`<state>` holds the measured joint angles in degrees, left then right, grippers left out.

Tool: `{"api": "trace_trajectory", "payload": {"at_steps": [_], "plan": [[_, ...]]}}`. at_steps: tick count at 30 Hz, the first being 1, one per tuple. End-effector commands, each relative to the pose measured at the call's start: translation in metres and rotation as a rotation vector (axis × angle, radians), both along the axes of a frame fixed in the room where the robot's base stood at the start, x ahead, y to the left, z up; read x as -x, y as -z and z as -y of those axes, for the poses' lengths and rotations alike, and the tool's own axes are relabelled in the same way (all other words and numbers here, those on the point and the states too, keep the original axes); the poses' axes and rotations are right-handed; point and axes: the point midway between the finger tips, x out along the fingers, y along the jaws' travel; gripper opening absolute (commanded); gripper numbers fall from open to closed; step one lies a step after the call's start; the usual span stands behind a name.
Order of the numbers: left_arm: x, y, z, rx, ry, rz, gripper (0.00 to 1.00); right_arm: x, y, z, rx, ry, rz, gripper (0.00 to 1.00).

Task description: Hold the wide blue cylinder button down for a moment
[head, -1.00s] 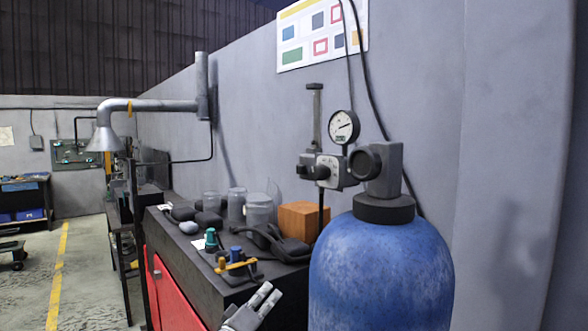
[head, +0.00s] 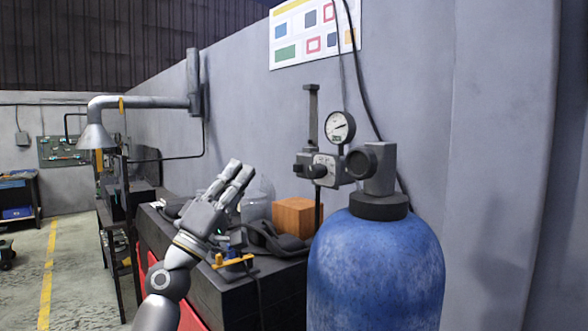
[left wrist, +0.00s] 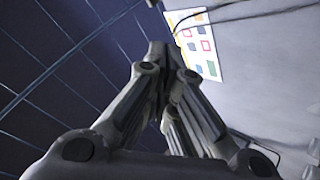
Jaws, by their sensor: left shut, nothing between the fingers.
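That view shows the wall and roof, not the button. My right gripper is in neither view.
A large blue gas tank (head: 375,275) with a gauge (head: 340,127) above it stands at the right of the bench (head: 240,305). An orange-brown block (head: 296,216) and a clear jar (head: 257,202) sit behind the gripper. A duct (head: 140,103) hangs at the left.

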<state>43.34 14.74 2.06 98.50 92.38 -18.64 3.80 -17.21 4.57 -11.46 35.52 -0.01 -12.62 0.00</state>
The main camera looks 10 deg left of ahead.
Motion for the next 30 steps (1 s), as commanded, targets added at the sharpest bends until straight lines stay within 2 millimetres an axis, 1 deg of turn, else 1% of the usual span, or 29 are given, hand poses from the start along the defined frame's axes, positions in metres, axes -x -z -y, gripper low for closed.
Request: {"api": "trace_trajectory", "payload": {"at_steps": [7,11,14,23,27,30], "plan": [[-0.001,0.001,0.0,-0.001,-0.001,-0.001,0.0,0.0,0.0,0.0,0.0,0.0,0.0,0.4],[-0.005,0.001,0.003,0.0,0.0,-0.002,0.0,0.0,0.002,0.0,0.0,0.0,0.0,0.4],[-0.013,0.002,0.01,0.002,0.002,-0.002,0.0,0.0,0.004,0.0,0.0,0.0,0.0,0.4],[-0.047,0.003,0.037,0.002,0.002,-0.002,0.0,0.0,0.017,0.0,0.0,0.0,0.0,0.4],[-0.059,0.006,0.045,0.001,0.0,-0.001,0.0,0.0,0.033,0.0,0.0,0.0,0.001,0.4],[-0.064,0.004,0.049,0.001,-0.001,-0.002,0.0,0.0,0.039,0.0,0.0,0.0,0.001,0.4]]}}
